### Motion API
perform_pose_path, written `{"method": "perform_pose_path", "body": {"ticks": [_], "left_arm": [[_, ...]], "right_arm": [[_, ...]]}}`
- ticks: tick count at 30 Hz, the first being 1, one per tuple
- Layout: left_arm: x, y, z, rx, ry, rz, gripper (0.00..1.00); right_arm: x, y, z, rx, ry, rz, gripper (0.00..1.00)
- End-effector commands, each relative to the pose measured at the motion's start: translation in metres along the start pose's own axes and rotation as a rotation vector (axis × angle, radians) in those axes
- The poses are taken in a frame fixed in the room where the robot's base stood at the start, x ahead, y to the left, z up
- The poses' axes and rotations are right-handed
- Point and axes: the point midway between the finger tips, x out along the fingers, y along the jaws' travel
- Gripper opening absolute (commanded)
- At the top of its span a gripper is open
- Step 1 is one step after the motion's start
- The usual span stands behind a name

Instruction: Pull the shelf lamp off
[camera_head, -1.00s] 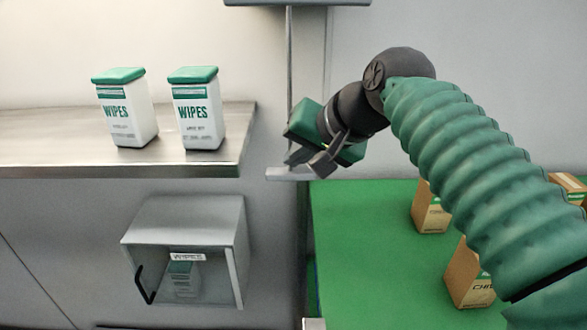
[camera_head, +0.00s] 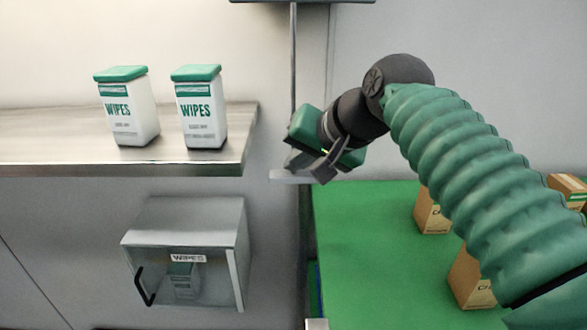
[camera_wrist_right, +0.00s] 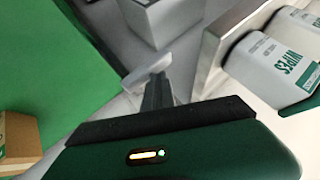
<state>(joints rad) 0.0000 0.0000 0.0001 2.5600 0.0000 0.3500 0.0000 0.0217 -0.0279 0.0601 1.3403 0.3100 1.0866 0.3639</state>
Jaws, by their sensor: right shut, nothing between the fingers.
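A dark fixture (camera_head: 302,1), which may be the shelf lamp, is cut off at the top edge of the head view. A thin grey vertical rod or cord (camera_head: 294,60) runs down from it behind my right gripper. A pale grey bar (camera_head: 284,176) shows just below the fingers; I cannot tell if it joins the rod. My right gripper (camera_head: 313,168) is shut and empty, tilted down to the left. In the right wrist view a pale rounded piece (camera_wrist_right: 148,73) lies by the dark fingertips (camera_wrist_right: 157,90); contact is unclear. My left gripper is not in view.
A metal shelf (camera_head: 60,150) at left, brightly lit, holds two wipes tubs (camera_head: 128,110) (camera_head: 202,112). A clear-fronted wipes box (camera_head: 185,250) with a black handle is below it. A green surface (camera_head: 365,240) with brown cartons (camera_head: 432,215) lies under my right arm.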

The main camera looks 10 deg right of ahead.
Motion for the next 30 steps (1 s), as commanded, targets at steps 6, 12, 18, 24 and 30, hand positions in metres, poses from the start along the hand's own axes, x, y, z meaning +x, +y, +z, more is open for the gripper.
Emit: {"method": "perform_pose_path", "body": {"ticks": [6, 12, 18, 24, 30], "left_arm": [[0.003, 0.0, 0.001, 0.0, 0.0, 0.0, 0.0], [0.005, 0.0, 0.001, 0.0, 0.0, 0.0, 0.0], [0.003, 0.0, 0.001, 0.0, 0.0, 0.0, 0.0], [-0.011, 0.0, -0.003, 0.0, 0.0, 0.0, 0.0], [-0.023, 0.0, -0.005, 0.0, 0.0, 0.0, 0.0]], "right_arm": [[0.003, 0.002, 0.002, 0.0, -0.001, 0.001, 0.0], [0.004, 0.003, 0.003, 0.0, -0.002, 0.0, 0.0], [0.003, 0.002, 0.002, 0.0, -0.002, 0.0, 0.0], [-0.007, -0.005, -0.006, 0.0, -0.001, 0.0, 0.0], [-0.016, -0.011, -0.015, 0.0, 0.0, 0.0, 0.0]]}}
